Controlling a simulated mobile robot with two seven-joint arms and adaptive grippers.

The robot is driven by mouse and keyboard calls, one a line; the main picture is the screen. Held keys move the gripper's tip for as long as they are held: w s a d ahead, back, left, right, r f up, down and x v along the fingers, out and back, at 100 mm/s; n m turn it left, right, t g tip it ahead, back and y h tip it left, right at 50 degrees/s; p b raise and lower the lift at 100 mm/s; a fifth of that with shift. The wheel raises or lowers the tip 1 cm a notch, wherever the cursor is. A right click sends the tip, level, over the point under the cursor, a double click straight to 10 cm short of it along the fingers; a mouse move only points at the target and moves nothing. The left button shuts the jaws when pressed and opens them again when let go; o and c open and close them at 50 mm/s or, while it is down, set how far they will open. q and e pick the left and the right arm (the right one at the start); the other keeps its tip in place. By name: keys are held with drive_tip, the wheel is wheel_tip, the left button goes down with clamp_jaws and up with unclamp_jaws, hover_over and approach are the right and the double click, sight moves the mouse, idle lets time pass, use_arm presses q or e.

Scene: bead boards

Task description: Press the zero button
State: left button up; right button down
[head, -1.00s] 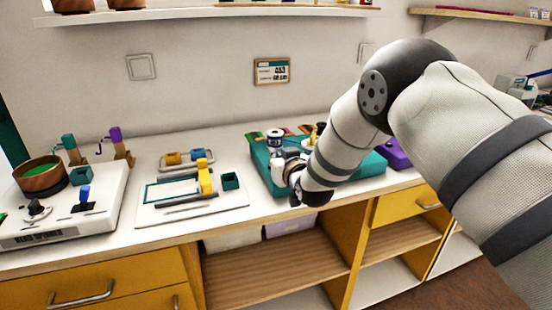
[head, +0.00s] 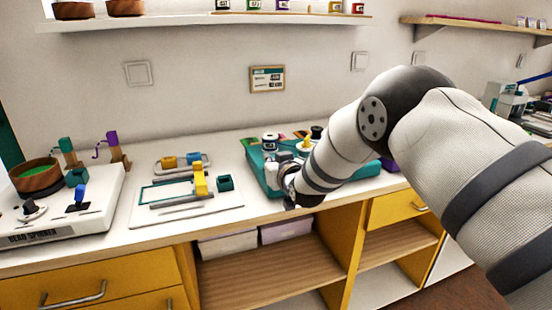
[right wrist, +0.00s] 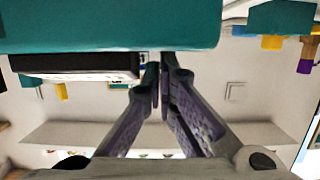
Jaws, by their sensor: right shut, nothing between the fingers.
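I cannot make out the zero button in either view. A teal unit (head: 256,178) stands on the white bench, partly hidden behind my right arm. In the right wrist view, its teal body (right wrist: 110,28) fills the top, with a dark and white panel (right wrist: 75,66) beside the fingers. My right gripper (head: 291,204) is at the front of the teal unit, near the bench edge. In the right wrist view its fingertips (right wrist: 160,72) are together and empty, close to the teal body; contact cannot be told. My left gripper is not in view.
A white bead spinner (head: 60,228) with a brown bowl (head: 38,178) stands at the left. A white board with a yellow piece (head: 200,180) lies between it and the teal unit. Open shelves (head: 275,270) and yellow drawers (head: 115,285) are below the bench.

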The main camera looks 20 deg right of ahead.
drive_tip(key=r, duration=0.1)
drive_tip(key=r+p, duration=0.1)
drive_tip(key=r, duration=0.1)
drive_tip(key=s+r, duration=0.1)
drive_tip(key=r, duration=0.1)
drive_tip(key=shift+r+p, duration=0.1)
drive_tip(key=shift+p, duration=0.2)
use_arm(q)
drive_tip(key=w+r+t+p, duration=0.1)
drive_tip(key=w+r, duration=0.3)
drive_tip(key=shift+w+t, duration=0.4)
use_arm(e)
drive_tip(key=s, duration=0.8)
drive_tip(key=shift+s+r, duration=0.4)
drive_tip(key=shift+r, duration=0.05)
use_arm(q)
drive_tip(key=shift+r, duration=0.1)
use_arm(e)
drive_tip(key=shift+d, duration=0.1)
drive_tip(key=s+d+f+g, duration=0.2)
drive_tip(key=s+f+g, duration=0.6)
drive_tip(key=s+f, duration=1.45)
drive_tip(key=s+f+g, duration=0.3)
drive_tip(key=s+g, duration=0.1)
drive_tip(key=s, duration=1)
drive_tip(key=s+f+g, duration=0.4)
drive_tip(key=s, duration=1.1)
drive_tip(key=shift+f+m+g+h, duration=0.3)
drive_tip(key=shift+m+g, duration=0.1)
